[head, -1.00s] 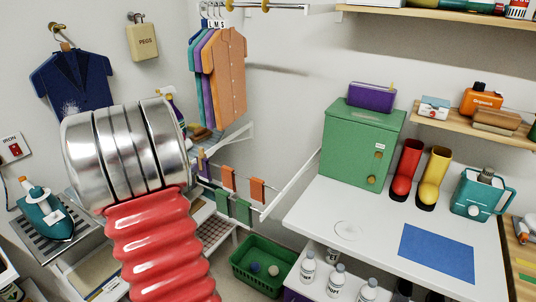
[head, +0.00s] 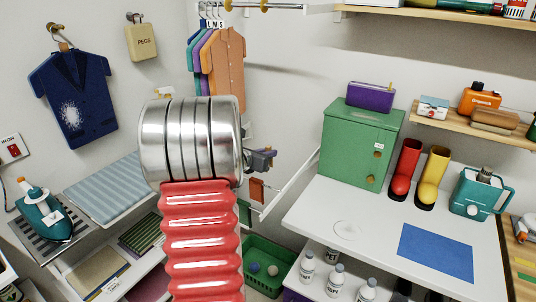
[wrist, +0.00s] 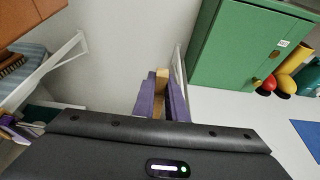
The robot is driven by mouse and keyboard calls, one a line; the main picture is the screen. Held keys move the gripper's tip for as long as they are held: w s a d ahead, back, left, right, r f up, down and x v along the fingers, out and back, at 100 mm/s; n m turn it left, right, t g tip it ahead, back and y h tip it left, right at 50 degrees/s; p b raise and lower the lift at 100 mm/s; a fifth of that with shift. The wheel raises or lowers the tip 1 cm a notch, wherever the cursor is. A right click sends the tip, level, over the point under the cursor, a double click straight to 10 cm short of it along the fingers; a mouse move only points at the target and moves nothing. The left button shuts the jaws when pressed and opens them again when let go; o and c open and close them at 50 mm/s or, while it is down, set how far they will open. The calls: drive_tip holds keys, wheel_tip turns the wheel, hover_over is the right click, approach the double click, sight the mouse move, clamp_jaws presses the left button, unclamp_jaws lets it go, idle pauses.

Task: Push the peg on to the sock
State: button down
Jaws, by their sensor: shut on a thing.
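My gripper shows in the wrist view (wrist: 162,103) with its two purple fingers shut on a tan wooden peg (wrist: 161,78). In the head view my gripper (head: 270,159) is a small grey shape right of the steel section of my arm. An orange cloth piece, perhaps a sock (head: 257,190), hangs on the white rack just below the gripper. A green piece (head: 245,212) hangs lower. My arm hides the rest of the rack's left part. The peg is not clear in the head view, and I cannot tell whether it touches any cloth.
The white rack rail (head: 290,186) slants up to the right toward the green cabinet (head: 362,142). Shirts on hangers (head: 226,70) hang above. A green basket (head: 268,262) stands below. A white worktop (head: 330,218) with boots lies to the right.

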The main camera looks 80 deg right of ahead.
drive_tip(key=shift+w+a, duration=0.1)
drive_tip(key=shift+a, duration=0.1)
drive_tip(key=shift+w+a, duration=1.05)
drive_tip(key=shift+a, duration=1.35)
drive_tip(key=shift+w+a, duration=1)
drive_tip(key=shift+a, duration=1.4)
drive_tip(key=shift+w+a, duration=1.05)
drive_tip(key=shift+a, duration=1.35)
drive_tip(key=shift+f, duration=3.7)
drive_tip(key=c, duration=1.7)
unclamp_jaws()
drive_tip(key=v, duration=1.3)
drive_tip(key=shift+w+a, duration=0.25)
drive_tip(key=shift+a, duration=0.1)
